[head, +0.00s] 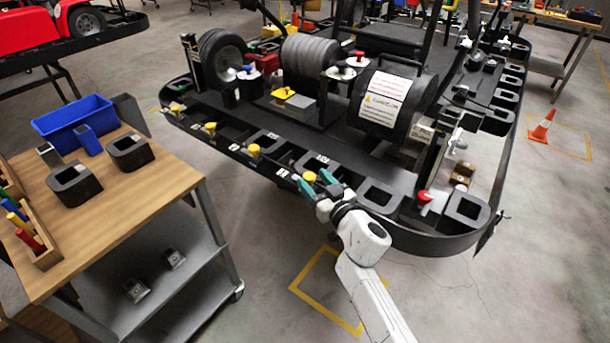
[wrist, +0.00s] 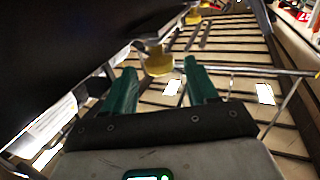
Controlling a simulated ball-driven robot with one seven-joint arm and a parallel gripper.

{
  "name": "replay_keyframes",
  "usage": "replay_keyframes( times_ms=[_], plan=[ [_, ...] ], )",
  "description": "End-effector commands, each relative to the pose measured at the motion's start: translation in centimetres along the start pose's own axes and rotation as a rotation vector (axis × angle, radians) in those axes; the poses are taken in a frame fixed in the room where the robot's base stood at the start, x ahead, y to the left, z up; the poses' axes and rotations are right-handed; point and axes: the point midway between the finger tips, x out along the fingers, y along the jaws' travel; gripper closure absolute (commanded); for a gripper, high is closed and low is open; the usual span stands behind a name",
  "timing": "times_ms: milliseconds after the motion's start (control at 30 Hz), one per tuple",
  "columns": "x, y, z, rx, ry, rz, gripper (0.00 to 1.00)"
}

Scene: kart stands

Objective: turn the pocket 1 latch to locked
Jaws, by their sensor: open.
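A row of yellow latch knobs runs along the front rail of the kart stand (head: 345,170). My gripper (head: 316,182) is at the rail by the nearest yellow knob (head: 310,177). In the wrist view that yellow knob (wrist: 159,61) sits just past and between my green fingertips (wrist: 160,75), which are apart with nothing held. I cannot tell whether a finger touches it. More yellow knobs, one in the middle (head: 254,150) and one further left (head: 210,128), lie along the rail. The pocket numbers are too small to read, so I cannot tell which latch is pocket 1.
A red knob (head: 425,197) stands on the rail to the right of my gripper. A wooden-topped cart (head: 130,200) with a blue bin (head: 75,122) and black blocks stands at left. Open floor lies between cart and stand. An orange cone (head: 542,127) is at right.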

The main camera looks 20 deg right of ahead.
Motion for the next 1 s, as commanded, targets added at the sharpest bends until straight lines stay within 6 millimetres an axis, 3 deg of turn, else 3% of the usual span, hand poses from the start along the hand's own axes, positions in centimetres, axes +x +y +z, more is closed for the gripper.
replay_keyframes(
  times_ms=[100, 300, 700, 1000],
  plan=[
    [2.1, -0.1, 0.3, -0.001, 0.002, -0.003, 0.42],
    [4.3, 0.0, 0.2, -0.001, 0.0, 0.0, 0.42],
    [4.9, 0.0, 0.0, 0.001, 0.0, 0.001, 0.42],
    [4.9, 0.0, 0.0, 0.0, 0.0, 0.0, 0.7]
  ],
)
